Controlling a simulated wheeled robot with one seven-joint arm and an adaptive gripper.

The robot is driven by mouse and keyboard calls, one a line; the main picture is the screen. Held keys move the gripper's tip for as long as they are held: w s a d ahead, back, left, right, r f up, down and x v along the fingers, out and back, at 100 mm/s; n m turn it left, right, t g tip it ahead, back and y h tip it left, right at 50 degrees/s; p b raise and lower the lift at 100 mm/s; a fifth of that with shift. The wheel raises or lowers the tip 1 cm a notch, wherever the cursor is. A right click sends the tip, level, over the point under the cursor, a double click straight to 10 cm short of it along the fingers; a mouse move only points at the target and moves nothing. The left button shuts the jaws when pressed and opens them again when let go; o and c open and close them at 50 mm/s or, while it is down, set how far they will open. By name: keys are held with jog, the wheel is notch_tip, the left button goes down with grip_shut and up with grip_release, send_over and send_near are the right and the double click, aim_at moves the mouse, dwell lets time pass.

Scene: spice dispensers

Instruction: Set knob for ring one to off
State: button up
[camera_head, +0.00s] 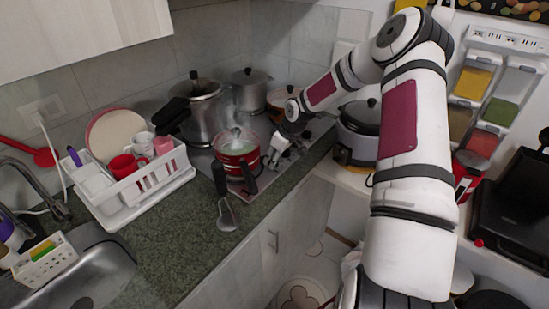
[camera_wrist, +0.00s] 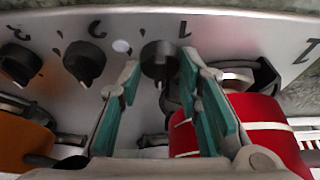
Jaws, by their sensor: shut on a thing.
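A row of black round knobs runs along the grey stove panel (camera_wrist: 215,28) in the wrist view. The knob beside the mark 1 (camera_wrist: 160,62) lies between the two green-padded fingers of my gripper (camera_wrist: 159,72), which is shut on it. Another knob (camera_wrist: 85,62) is to its left, with a further one (camera_wrist: 20,63) near the left edge. In the head view my gripper (camera_head: 278,152) is at the stove's front edge, just right of the red pot (camera_head: 237,150). The knobs cannot be made out there.
The red pot (camera_wrist: 260,120) and its black handle (camera_wrist: 245,74) are close to my right finger in the wrist view. An orange pot (camera_wrist: 22,140) is at lower left. Large steel pots (camera_head: 203,110) stand behind. A rice cooker (camera_head: 357,130) is right of the stove.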

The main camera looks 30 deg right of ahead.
jog(key=o, duration=1.1)
jog(key=v, duration=1.2)
jog(key=shift+a, duration=0.1)
